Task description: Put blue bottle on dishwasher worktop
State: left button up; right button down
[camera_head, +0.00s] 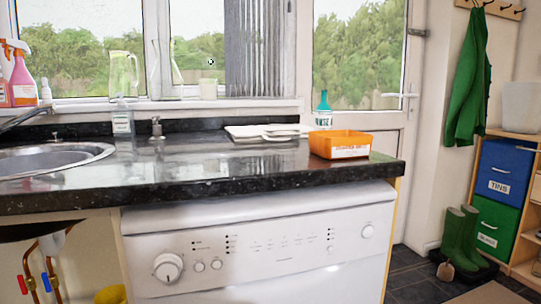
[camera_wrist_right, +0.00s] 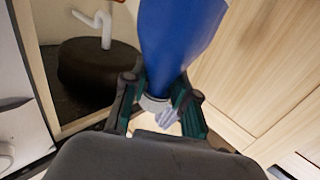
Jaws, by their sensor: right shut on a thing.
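My right gripper (camera_wrist_right: 157,95) is shut on the blue bottle (camera_wrist_right: 178,40) in the right wrist view. The fingers close around its narrow end, by a pale collar, and the wide blue body runs up out of the picture. Part of the bottle is hidden by the fingers and the frame edge. The dishwasher worktop (camera_head: 215,180) is a black speckled counter above the white dishwasher (camera_head: 262,240) in the head view. Neither gripper nor the blue bottle shows in the head view.
A metal sink (camera_head: 50,160) is at left. The front middle of the worktop is clear. Wooden panels (camera_wrist_right: 255,65) and an open cupboard (camera_wrist_right: 60,110) are close around the right gripper.

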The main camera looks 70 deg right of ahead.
aim_at(188, 158)
jog(key=z, duration=1.4)
